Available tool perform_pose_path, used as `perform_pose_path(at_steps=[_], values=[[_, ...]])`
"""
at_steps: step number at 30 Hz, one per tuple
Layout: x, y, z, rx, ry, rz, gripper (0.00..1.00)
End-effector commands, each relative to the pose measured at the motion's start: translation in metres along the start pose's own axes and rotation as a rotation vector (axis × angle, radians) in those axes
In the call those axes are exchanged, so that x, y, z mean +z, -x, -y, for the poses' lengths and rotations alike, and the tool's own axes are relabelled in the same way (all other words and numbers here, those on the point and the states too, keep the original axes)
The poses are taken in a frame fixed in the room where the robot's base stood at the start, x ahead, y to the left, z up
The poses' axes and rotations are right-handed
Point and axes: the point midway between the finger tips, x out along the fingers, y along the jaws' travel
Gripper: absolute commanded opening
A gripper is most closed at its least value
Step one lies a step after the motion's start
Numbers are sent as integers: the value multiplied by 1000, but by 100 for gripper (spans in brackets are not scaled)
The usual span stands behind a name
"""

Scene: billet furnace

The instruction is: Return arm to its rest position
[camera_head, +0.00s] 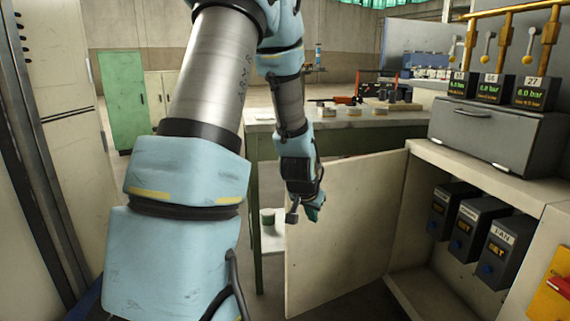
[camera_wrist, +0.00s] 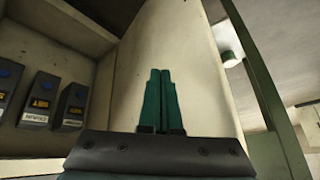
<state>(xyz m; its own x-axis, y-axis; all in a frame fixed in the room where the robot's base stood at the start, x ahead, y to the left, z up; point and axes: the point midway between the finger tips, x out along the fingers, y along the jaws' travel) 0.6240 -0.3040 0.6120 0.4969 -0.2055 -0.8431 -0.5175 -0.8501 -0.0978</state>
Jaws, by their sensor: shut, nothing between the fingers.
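My arm reaches forward from the lower left in the head view and bends down at the far end. My gripper (camera_head: 316,208) hangs in front of the open cabinet door, its fingers small and partly hidden there. In the wrist view the two green fingers of my gripper (camera_wrist: 161,75) lie side by side, shut with nothing between them. The pale cabinet door (camera_head: 345,235) stands open, and it fills the middle of the wrist view (camera_wrist: 200,60) behind the fingers. I cannot tell the exact gap between the fingers and the door.
The open cabinet (camera_head: 480,165) at right holds several dark control boxes, one labelled FAN (camera_head: 503,252). A grey drawer unit (camera_head: 497,133) with pressure displays stands on top. A workbench (camera_head: 350,133) with small items is behind my arm. A green locker (camera_head: 122,98) stands back left.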

Motion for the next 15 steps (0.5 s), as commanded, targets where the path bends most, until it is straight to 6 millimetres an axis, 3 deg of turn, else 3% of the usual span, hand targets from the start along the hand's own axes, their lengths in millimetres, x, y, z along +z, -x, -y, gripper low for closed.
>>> perform_pose_path(at_steps=[1, 6, 15], values=[[16, 23, 14, -11, 55, 51, 0], [75, 82, 35, -31, 228, 221, 0], [154, 159, 41, -63, 462, 431, 0]])
